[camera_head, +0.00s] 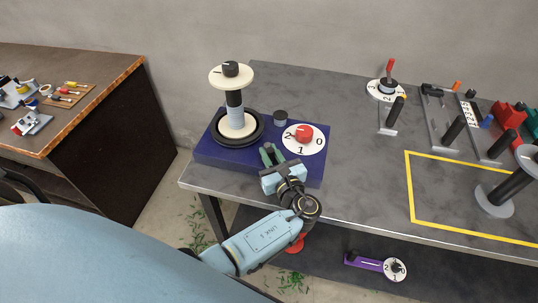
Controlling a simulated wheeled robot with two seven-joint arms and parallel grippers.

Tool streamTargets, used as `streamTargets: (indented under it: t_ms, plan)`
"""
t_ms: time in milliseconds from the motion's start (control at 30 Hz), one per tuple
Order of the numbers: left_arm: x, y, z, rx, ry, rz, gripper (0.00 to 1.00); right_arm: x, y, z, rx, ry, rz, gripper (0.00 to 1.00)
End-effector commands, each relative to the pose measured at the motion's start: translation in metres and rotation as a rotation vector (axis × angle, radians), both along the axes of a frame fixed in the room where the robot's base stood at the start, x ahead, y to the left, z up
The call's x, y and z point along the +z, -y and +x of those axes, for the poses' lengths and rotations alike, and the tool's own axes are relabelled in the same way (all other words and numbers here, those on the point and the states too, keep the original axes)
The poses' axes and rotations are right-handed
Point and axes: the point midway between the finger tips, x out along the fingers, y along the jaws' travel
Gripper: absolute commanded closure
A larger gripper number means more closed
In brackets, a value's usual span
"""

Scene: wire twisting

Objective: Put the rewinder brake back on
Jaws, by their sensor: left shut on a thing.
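The rewinder has a dark blue base (225,157) at the table's left end. On it stand a spool (235,98) with a cream top disc and blue winding, a dark grey knob (280,117), and a white dial (316,144) marked 0, 1, 2 with a red knob (304,133). My left gripper (270,153) is over the base's front part, left of the dial, shut on a small dark knob (268,148). Its fingers hide most of that knob; I cannot tell its setting or whether it is the brake. My right gripper is out of view.
A purple part with a dial (396,269) is below. A brown bench (110,70) with tools is at left.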

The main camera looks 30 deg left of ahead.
Motion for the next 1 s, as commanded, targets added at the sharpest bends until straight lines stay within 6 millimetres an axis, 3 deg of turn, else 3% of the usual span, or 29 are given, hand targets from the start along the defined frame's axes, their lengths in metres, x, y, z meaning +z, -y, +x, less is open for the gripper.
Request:
streamTargets:
  t_ms: [367, 400, 533, 833, 1000]
  plan:
    - [0.001, 0.0, 0.001, 0.002, 0.003, 0.0, 1.0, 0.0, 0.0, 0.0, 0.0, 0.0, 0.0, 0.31]
    - [0.001, 0.0, 0.001, 0.001, 0.003, 0.0, 0.76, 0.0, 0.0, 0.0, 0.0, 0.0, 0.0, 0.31]
    - [0.001, 0.0, 0.001, 0.002, 0.001, 0.0, 0.61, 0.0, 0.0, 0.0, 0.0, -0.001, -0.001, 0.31]
    - [0.0, 0.002, -0.001, 0.002, 0.001, 0.0, 0.61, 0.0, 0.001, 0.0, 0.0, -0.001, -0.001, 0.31]
    - [0.0, 0.019, -0.014, 0.0, 0.0, -0.003, 0.61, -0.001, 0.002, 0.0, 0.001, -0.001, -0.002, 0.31]
